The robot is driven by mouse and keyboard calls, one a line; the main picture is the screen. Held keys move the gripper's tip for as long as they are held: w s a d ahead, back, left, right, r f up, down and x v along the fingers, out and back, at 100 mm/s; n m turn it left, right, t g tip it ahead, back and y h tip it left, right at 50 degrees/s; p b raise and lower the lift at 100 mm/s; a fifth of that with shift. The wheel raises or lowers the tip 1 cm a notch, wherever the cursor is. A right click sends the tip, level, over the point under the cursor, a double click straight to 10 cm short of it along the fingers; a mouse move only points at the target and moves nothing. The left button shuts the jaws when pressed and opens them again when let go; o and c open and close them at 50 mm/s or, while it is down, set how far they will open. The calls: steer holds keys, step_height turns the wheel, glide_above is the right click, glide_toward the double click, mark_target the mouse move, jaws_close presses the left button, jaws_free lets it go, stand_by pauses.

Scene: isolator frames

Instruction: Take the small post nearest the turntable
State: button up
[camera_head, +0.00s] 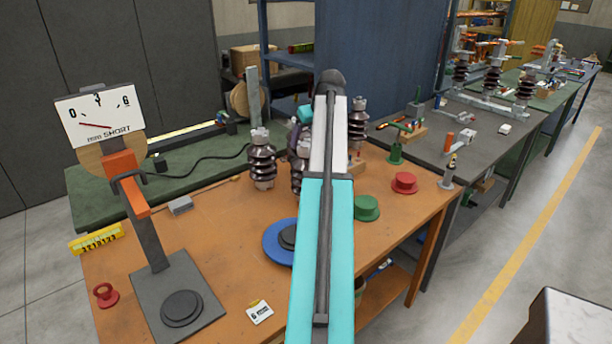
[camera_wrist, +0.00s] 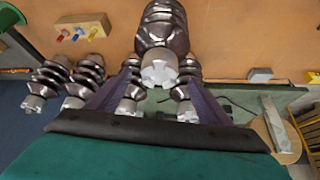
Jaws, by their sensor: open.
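Several dark brown ribbed posts with pale metal caps stand on the benches. In the head view one post (camera_head: 261,165) is left of my arm, another (camera_head: 357,115) right of it, and others are partly hidden by the arm. A blue disc with a dark centre (camera_head: 270,240), which looks like the turntable, lies in front of them. My gripper (camera_wrist: 160,78) is open. In the wrist view a large-looking post (camera_wrist: 163,38) shows between and beyond its fingers, and smaller-looking posts (camera_wrist: 50,80) show left and behind the fingers. I cannot tell whether the fingers touch any post.
A gauge stand (camera_head: 150,230) stands at the bench's left. Green (camera_head: 367,207) and red (camera_head: 404,182) flanged pieces are right of my arm. A wooden block with coloured pegs (camera_wrist: 82,27) and a wooden reel (camera_wrist: 265,132) show in the wrist view.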

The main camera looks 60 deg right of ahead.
mark_target(306, 142)
steer(key=shift+p+x, duration=0.9)
steer(key=shift+x, duration=1.45)
jaws_close()
steer(key=shift+d+r, duration=0.15)
steer(key=shift+r, duration=0.05)
